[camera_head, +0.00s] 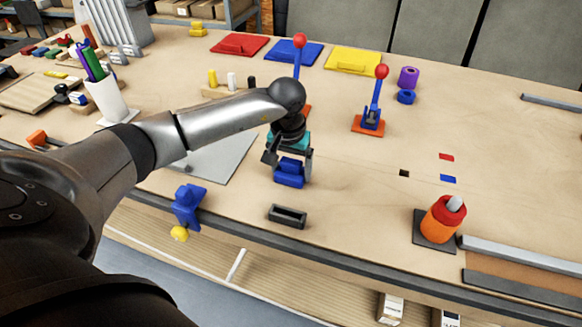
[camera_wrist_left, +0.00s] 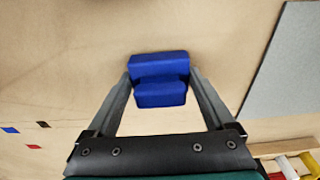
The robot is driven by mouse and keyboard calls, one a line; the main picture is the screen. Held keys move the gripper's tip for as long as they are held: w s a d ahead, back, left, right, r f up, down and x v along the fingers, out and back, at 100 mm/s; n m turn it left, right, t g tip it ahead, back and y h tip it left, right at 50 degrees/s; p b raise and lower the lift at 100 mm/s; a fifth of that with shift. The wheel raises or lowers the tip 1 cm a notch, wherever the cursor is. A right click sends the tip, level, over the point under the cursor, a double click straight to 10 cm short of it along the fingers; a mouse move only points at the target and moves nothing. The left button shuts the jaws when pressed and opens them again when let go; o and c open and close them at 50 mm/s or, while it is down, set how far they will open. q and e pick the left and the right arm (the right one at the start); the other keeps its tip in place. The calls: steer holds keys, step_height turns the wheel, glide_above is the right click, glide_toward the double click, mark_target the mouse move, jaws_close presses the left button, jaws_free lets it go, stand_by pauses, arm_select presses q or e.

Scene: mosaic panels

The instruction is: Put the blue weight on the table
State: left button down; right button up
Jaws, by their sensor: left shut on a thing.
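The blue weight (camera_head: 289,173) is a stepped blue block held between the fingers of my left gripper (camera_head: 288,165). In the left wrist view the blue weight (camera_wrist_left: 159,80) sits between both fingertips of my left gripper (camera_wrist_left: 160,88), which touch its sides. The wooden table (camera_head: 350,210) lies beneath it; I cannot tell whether the weight's underside touches the surface. My right gripper is not in view.
A dark open-topped holder (camera_head: 288,216) lies near the table's front edge. A blue clamp-like piece (camera_head: 188,205) is at that edge to the left. A grey plate (camera_head: 215,155) lies left of the gripper. An orange-red cylinder (camera_head: 442,219) stands right. The table between is largely clear.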

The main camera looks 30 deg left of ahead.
mark_target(289, 176)
arm_select(q)
steer(key=shift+r, duration=0.15)
jaws_free()
steer(key=shift+f, duration=0.2)
step_height(289, 176, up, 12)
steer(key=s, duration=0.1)
steer(key=shift+s+d, duration=0.15)
steer(key=shift+s, duration=0.1)
steer(key=shift+r, duration=0.1)
